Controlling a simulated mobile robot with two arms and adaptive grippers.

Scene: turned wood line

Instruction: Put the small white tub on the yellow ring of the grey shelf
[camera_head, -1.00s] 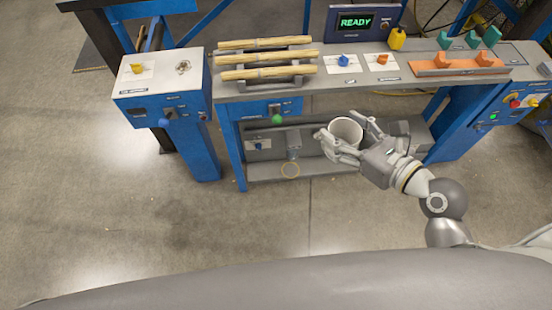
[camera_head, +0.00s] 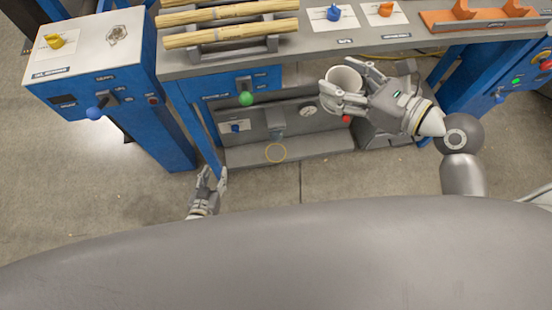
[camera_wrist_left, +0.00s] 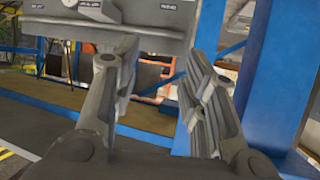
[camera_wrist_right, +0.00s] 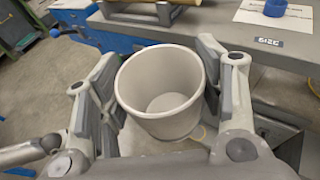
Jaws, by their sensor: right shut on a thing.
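The small white tub (camera_head: 346,77) is upright and looks empty. The tub (camera_wrist_right: 161,92) fills the space between the fingers in the right wrist view.
The bench top (camera_head: 300,46) overhangs the shelf and carries wooden rods (camera_head: 230,12). A blue-legged stand (camera_head: 150,90) is at left. A dark grey block (camera_head: 385,132) is at the shelf's right. Floor in front is open.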

